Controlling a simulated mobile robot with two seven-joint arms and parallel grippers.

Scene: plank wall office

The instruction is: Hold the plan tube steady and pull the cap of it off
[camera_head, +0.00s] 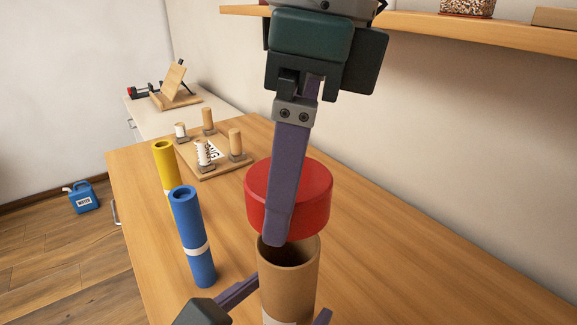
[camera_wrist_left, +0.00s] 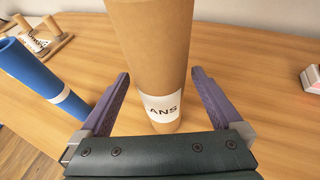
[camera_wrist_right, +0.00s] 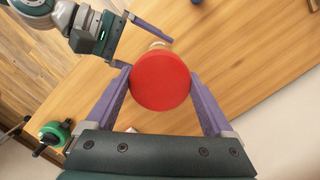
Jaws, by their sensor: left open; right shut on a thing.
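The brown plan tube (camera_head: 288,290) stands upright on the table with its dark open mouth in view. In the left wrist view the tube (camera_wrist_left: 150,50) has a white label reading "ANS". My left gripper (camera_wrist_left: 160,73) is open, one finger on each side of the tube, with gaps showing. The red cap (camera_head: 312,195) is off the tube, just above and behind its mouth in the head view. My right gripper (camera_wrist_right: 161,78) is shut on the cap (camera_wrist_right: 160,85), a finger on each side. The cap hides most of the tube in the right wrist view.
Blue (camera_head: 192,235) and yellow (camera_head: 165,165) rolls stand left of the tube. A wooden board with pegs (camera_head: 215,160) lies behind them. A shelf (camera_head: 450,30) runs along the wall. A pale pink-and-white object (camera_wrist_left: 312,78) sits to the right.

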